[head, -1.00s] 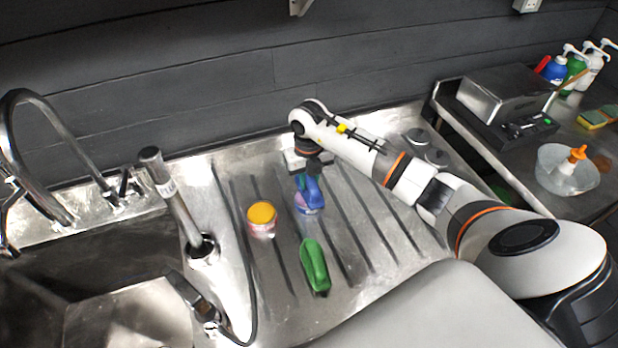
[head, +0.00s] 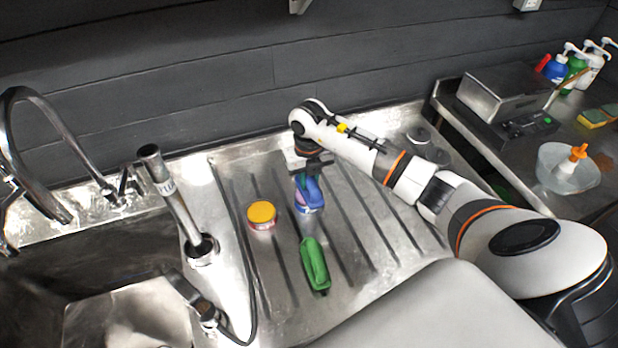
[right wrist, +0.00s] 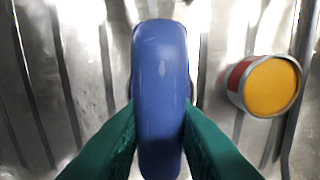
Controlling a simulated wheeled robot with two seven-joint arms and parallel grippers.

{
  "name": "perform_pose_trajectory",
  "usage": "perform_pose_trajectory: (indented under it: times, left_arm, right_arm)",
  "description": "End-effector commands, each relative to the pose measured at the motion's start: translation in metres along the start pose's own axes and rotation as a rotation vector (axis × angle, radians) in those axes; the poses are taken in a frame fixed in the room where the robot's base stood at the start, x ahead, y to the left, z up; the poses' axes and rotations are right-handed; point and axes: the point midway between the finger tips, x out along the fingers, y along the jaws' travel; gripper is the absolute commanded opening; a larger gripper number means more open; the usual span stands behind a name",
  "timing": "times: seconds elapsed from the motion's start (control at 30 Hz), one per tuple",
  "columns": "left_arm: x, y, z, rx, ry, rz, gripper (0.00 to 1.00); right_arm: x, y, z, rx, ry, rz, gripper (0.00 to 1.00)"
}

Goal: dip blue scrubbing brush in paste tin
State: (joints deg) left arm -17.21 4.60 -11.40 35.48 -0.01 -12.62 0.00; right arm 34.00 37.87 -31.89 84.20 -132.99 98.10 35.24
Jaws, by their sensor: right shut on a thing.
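The blue scrubbing brush (head: 309,190) is in my right gripper (head: 308,172), low over the ribbed steel drainboard. In the right wrist view the fingers of my right gripper (right wrist: 160,125) close on both sides of the brush's rounded blue body (right wrist: 160,70). Something pinkish shows at the brush's lower end in the head view; I cannot tell what it is. The paste tin (head: 262,223), round with a yellow-orange top and a red and pale side, stands upright just left of the brush, apart from it. It also shows at right in the right wrist view (right wrist: 236,84). My left gripper is not in view.
A green brush (head: 314,264) lies on the drainboard (head: 365,240) in front of the blue one. A steel post (head: 178,205), a cable and a sink (head: 130,315) are to the left. A side bench at right holds a clear bowl (head: 568,172) and several bottles.

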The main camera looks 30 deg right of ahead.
Motion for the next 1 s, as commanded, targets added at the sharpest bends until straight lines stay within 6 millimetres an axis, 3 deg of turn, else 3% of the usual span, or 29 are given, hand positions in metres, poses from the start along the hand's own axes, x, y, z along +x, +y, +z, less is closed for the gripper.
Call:
perform_pose_trajectory:
  times: [0.6,1.0]
  left_arm:
    - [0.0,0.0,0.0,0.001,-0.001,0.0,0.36]
    - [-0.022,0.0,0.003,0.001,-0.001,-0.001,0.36]
  right_arm:
    - [0.001,0.0,0.001,0.0,-0.002,0.0,0.05]
    - [-0.029,0.0,0.0,0.001,0.0,0.001,0.05]
